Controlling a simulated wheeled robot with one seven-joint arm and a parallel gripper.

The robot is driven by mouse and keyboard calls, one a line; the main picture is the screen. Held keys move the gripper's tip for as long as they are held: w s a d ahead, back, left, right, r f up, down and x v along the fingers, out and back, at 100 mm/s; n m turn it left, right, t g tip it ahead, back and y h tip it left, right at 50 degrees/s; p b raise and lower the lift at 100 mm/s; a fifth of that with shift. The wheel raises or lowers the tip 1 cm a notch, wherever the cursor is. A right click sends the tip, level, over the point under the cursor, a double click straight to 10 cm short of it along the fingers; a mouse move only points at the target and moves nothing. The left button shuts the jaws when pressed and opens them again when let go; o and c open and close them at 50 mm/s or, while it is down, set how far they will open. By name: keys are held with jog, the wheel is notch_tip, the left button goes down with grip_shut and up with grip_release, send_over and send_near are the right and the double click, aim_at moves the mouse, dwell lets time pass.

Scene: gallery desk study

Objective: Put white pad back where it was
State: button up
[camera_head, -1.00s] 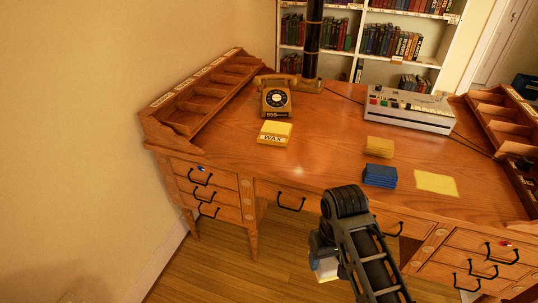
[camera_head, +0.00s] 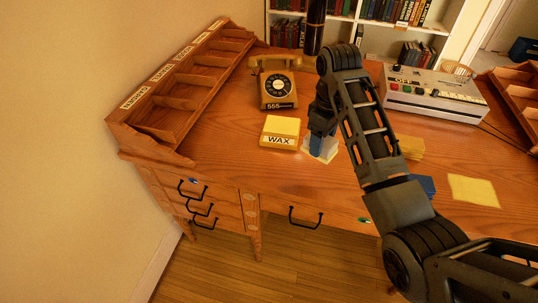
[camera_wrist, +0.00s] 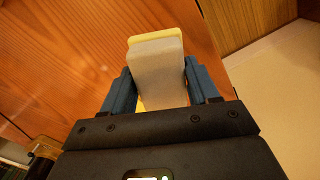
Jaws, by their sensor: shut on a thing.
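My gripper (camera_head: 320,140) is shut on the white pad (camera_head: 326,153), above or at the desk top just right of the yellow WAX box. I cannot tell whether the pad touches the desk. In the wrist view the pad (camera_wrist: 156,78) sits between the two blue fingers, its face whitish-grey with a yellow part behind its far edge. My arm hides part of the desk behind it.
The WAX box (camera_head: 280,132) stands in front of the telephone (camera_head: 279,90). A wooden sorter (camera_head: 190,85) lines the left edge. A blue stack (camera_head: 424,184), a yellow stack (camera_head: 412,147) and a yellow sheet (camera_head: 474,190) lie right of my arm. A grey machine (camera_head: 436,95) stands behind.

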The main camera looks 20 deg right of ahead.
jog(key=shift+w+d+b, duration=0.1)
jog(key=shift+w+b, duration=0.35)
jog(key=shift+w, duration=0.4)
jog(key=w+a+f, duration=0.1)
jog(key=a+f, duration=0.1)
jog(key=a, duration=0.1)
jog(key=w+a+f+b, duration=0.1)
jog(key=w+a+f, duration=0.1)
jog(key=a, duration=0.1)
jog(key=w+a+f, duration=0.2)
jog(key=a, duration=0.1)
jog(key=shift+w+a, duration=0.1)
jog(key=shift+a, duration=0.1)
jog(key=shift+a+f, duration=0.1)
jog(key=shift+f, duration=2)
jog(key=shift+f, duration=0.1)
jog(key=o, duration=0.9)
jog(key=shift+o, duration=0.2)
notch_tip(320, 180, up, 12)
jog(key=shift+b, duration=0.45)
